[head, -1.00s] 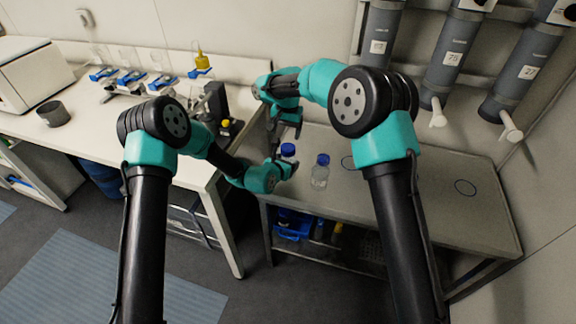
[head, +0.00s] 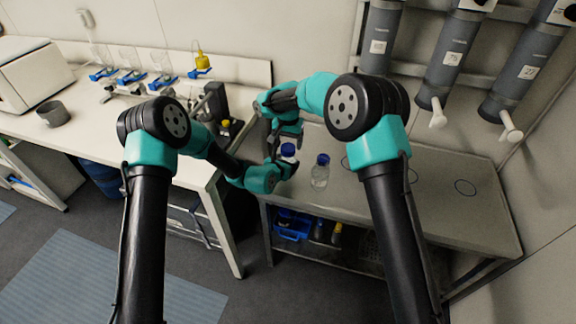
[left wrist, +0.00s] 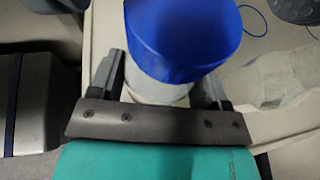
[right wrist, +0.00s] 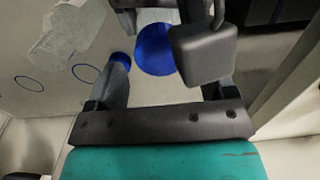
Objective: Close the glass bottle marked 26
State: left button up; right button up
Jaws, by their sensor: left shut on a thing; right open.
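My left gripper (left wrist: 160,90) is shut on a clear glass bottle (left wrist: 150,95) with a blue cap (left wrist: 185,38) at its top. In the head view this blue cap (head: 288,150) is at the near left of the grey bench, partly hidden by my arms. My right gripper (right wrist: 160,75) is open, just above the cap, which shows between its fingers in the right wrist view (right wrist: 155,50). A second clear bottle with a blue cap (head: 322,160) stands to the right. I cannot read any number on the bottles, nor tell whether the held bottle's cap is seated.
The grey bench (head: 440,205) is clear to the right, with ring marks on it. Grey cylinders (head: 447,58) hang on the wall above. A white bench (head: 110,130) with a grey cup (head: 53,113) and several blue-based items stands at the left.

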aim_at(288, 147)
jog(key=shift+f, duration=1.5)
jog(key=c, duration=0.9)
jog(key=m, duration=0.5)
jog(key=o, duration=1.1)
jog(key=shift+r, duration=0.1)
notch_tip(288, 147, up, 12)
jog(key=shift+f, duration=0.1)
